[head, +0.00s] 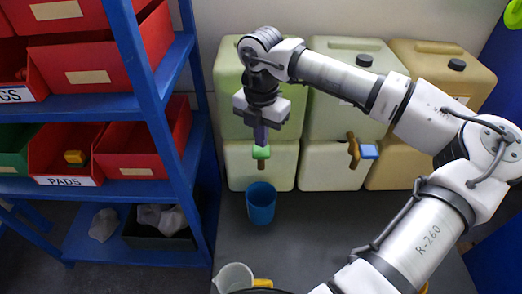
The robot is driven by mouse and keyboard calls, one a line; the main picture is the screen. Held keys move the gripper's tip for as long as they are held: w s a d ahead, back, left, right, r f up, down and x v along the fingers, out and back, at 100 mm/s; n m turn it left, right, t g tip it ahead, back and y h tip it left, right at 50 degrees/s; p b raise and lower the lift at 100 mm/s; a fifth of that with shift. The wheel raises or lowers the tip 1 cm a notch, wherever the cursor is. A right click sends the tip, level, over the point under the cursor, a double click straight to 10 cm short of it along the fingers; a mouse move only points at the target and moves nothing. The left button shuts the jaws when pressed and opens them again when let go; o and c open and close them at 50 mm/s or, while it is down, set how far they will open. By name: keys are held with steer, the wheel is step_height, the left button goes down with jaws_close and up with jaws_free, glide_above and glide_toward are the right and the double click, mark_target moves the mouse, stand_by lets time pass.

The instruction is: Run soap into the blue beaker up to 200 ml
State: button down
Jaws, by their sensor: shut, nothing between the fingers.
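The blue beaker (261,206) stands upright on the grey surface, directly below a tap with a green handle (261,152). The tap is on the front of the left, yellow-green container (233,160). My gripper (261,138) is shut and empty, pointing down just above the green handle; I cannot tell whether it touches it. The beaker's contents and any liquid stream cannot be made out. No label saying soap is readable on the containers.
A pale container (325,175) has a tap with a blue handle (369,151); a tan container (392,170) stands on its right. A white jug (235,277) is at the front. A blue shelf (105,107) with bins borders the left. The grey surface (315,225) is clear right of the beaker.

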mark_target(261, 150)
steer(key=shift+f, duration=0.25)
steer(key=shift+f+b, duration=1.6)
steer(key=shift+b, duration=0.25)
steer(key=shift+r, duration=0.1)
stand_by(5.8)
